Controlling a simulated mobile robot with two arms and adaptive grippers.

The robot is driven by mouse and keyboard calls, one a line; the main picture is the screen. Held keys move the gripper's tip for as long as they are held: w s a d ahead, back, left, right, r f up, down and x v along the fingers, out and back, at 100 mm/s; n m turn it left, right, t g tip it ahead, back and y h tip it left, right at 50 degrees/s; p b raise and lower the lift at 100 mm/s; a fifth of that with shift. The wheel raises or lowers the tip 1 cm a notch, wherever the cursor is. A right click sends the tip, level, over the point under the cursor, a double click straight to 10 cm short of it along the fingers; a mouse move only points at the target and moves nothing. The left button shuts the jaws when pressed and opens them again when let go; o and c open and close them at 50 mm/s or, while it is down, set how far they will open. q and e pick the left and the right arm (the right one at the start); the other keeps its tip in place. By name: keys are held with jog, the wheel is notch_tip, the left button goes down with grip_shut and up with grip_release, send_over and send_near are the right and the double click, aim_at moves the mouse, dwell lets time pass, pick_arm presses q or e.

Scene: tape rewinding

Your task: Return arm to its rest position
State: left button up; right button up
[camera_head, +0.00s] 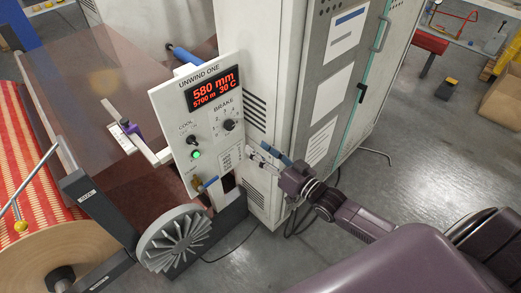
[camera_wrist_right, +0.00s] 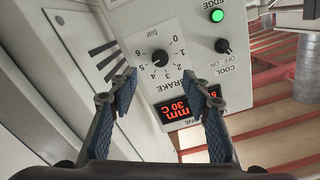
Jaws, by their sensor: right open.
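My right arm reaches in from the lower right in the head view. Its gripper (camera_head: 258,158) is beside the right edge of the white control panel (camera_head: 176,97) marked UNWIND ONE. In the right wrist view the gripper (camera_wrist_right: 160,82) is open and empty, its blue-padded fingers spread. The black BRAKE knob (camera_wrist_right: 160,58) shows between and beyond the fingertips, apart from them. It also shows in the head view (camera_head: 229,124). The red display (camera_head: 213,87) reads 580 mm, 5700 m, 30 C. My left gripper is not in view.
A grey-white cabinet (camera_head: 338,80) stands behind my right gripper. A green light (camera_head: 196,154) glows on the panel. A grey finned wheel (camera_head: 174,238) and a red-and-yellow roll (camera_head: 25,205) are at the lower left.

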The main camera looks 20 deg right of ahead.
jog(key=shift+f, duration=0.1)
jog(key=s+d+f+g+h, duration=0.2)
jog(key=s+f, duration=0.3)
jog(key=f, duration=0.6)
jog(key=s+d+f+g+h, duration=0.1)
jog(key=s+f+g, duration=0.25)
jog(key=f, duration=0.65)
jog(key=s+d+f+g+h, duration=0.2)
jog(key=s+f, duration=0.4)
jog(key=f, duration=0.5)
jog(key=s+a+f+n+g, duration=0.1)
jog(key=s+f, duration=0.4)
jog(key=s, duration=0.6)
jog(key=s+a+f+n+g, duration=0.1)
jog(key=s+f+g, duration=0.3)
jog(key=s, duration=0.7)
jog(key=s+a+f+n+g+h, duration=0.1)
jog(key=s+a+f+g, duration=0.2)
jog(key=s+f, duration=0.5)
jog(key=s, duration=0.4)
jog(key=shift+a+f, duration=0.25)
jog(key=shift+a, duration=0.05)
